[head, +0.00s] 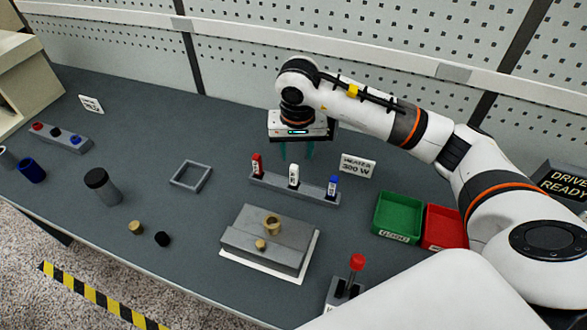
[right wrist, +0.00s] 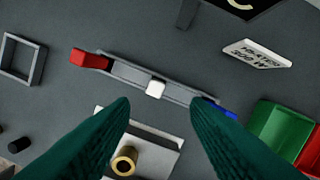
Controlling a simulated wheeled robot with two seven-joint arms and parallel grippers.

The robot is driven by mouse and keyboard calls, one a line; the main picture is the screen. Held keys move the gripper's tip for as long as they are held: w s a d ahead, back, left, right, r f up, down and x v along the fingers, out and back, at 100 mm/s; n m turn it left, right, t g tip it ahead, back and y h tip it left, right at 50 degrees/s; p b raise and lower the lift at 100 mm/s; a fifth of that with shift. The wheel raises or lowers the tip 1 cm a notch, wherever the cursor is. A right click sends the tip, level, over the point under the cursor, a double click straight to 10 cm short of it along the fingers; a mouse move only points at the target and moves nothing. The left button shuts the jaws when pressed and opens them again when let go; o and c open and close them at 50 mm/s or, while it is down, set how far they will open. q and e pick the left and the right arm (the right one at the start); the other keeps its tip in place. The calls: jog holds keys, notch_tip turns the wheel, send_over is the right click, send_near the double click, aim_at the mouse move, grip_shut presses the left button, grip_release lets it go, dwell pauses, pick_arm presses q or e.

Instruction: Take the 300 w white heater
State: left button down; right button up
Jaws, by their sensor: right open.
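The white heater (head: 293,175) stands upright in a grey rack (head: 314,191), between a red heater (head: 257,164) and a blue heater (head: 332,187). A sign (head: 358,166) reading "HEATER 300 W" stands behind the rack. In the right wrist view the white heater (right wrist: 156,89) shows from above, beyond and between the fingertips. My right gripper (head: 296,150) is above and slightly behind the rack, open and empty, with its green fingers pointing down and apart from the heaters. My left gripper is not in view.
A grey block fixture (head: 265,247) with brass parts sits in front of the rack. Green (head: 398,217) and red (head: 445,228) bins stand to the right. A square frame (head: 191,175) and a dark-capped cylinder (head: 102,186) are to the left. A red-knobbed lever (head: 356,262) is at the front.

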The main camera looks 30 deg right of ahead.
aim_at(294, 167)
notch_tip(294, 167, down, 4)
jog(key=shift+r+p, duration=0.1)
jog(key=shift+p, duration=0.45)
jog(key=shift+w+f, duration=0.15)
jog(key=shift+f, duration=0.15)
jog(key=shift+w+f, duration=0.1)
jog(key=shift+f, duration=0.15)
jog(key=f+p, duration=0.1)
jog(key=f, duration=0.1)
jog(key=w+f+p, duration=0.1)
jog(key=f, duration=0.1)
jog(key=shift+f+p, duration=0.15)
jog(key=shift+p, duration=0.15)
jog(key=shift+f, duration=0.2)
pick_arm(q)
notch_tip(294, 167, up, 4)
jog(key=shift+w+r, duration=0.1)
pick_arm(e)
jog(key=shift+d, duration=0.1)
grip_shut()
